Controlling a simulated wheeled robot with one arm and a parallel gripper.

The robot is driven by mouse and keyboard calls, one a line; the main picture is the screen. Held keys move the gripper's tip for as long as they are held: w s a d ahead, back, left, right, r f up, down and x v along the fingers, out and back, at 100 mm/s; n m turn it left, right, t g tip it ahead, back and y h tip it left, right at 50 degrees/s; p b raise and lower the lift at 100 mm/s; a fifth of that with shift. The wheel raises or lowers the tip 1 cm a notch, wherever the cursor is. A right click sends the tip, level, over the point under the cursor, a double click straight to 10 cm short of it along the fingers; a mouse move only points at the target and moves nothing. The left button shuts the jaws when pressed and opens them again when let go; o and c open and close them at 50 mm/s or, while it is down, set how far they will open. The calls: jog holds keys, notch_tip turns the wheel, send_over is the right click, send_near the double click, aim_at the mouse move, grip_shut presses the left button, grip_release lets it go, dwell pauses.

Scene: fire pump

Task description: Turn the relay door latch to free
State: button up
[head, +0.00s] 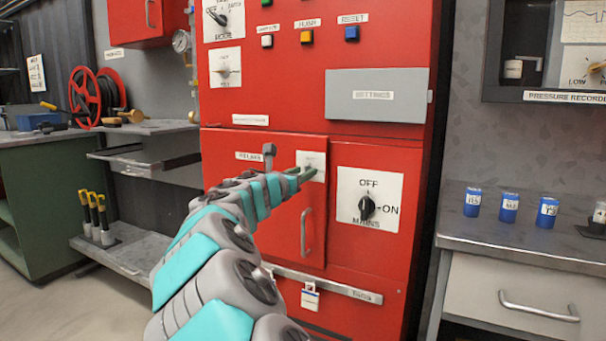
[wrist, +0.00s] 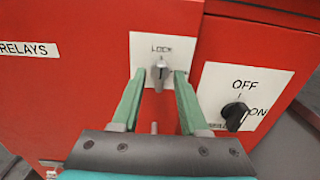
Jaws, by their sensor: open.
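The relay door latch (wrist: 158,72) is a small grey knob on a white plate (wrist: 176,47) marked LOCK at its top. In the wrist view the knob points up and down, toward LOCK. The plate sits at the upper right of the red relay door (head: 268,215), beside the RELAYS label (wrist: 27,49). In the head view the gripper (head: 302,174) reaches the plate (head: 317,160) and largely hides the knob.
The grey settings panel (head: 377,95) juts out above. The relay door's vertical handle (head: 304,232) is below the latch. A counter (head: 530,235) with blue containers stands at the right.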

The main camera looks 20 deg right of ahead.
jog(key=shift+w+d, duration=0.1)
jog(key=shift+d, duration=0.1)
grip_shut()
dwell(0.3)
